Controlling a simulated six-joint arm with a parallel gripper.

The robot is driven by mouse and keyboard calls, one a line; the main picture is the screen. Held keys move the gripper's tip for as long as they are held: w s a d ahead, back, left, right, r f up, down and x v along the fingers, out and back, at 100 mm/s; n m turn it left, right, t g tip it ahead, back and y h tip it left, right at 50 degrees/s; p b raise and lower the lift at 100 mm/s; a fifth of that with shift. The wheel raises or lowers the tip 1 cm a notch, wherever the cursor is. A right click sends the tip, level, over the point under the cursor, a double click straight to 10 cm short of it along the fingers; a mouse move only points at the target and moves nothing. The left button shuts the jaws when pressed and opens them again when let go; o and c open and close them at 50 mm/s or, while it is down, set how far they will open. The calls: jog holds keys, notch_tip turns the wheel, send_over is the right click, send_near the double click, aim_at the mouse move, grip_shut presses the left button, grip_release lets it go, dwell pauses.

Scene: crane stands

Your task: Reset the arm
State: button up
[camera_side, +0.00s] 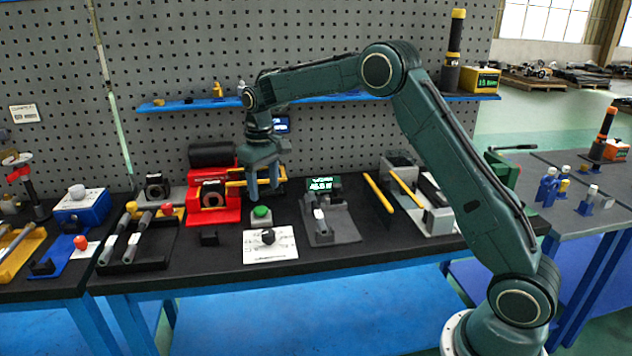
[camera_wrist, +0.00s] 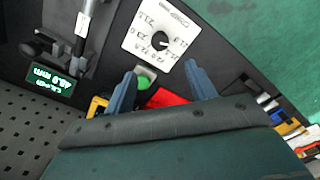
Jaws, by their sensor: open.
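My gripper (camera_side: 263,190) is open and empty in the side view. It points down above the black bench top, over the area of a green button (camera_side: 261,212) and in front of a red device. In the wrist view my gripper (camera_wrist: 160,78) shows two blue fingers spread apart, with the green button (camera_wrist: 143,82) seen between them. Nothing is held. My arm is raised and bent, reaching from its base at the lower right toward the left.
A white dial plate (camera_side: 270,244) lies at the bench's front edge. A grey fixture with a lit display (camera_side: 322,185) stands to the right. The red device (camera_side: 213,200) and a black tray of tools (camera_side: 140,245) are to the left. A blue shelf (camera_side: 190,104) runs behind.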

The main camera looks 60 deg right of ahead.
jog(key=s+a+r+t, duration=0.3)
jog(key=s+a+r, duration=0.1)
jog(key=s+r, duration=1.15)
jog(key=s+a+f+t, duration=0.1)
jog(key=s+f, duration=0.1)
jog(key=s, duration=0.9)
jog(key=s+a+f+t, duration=0.1)
jog(key=s+f, duration=0.1)
jog(key=s, duration=0.8)
jog(key=shift+s+a+f+t, duration=0.2)
jog(key=shift+s+f+t, duration=0.1)
jog(key=shift+s+f, duration=0.1)
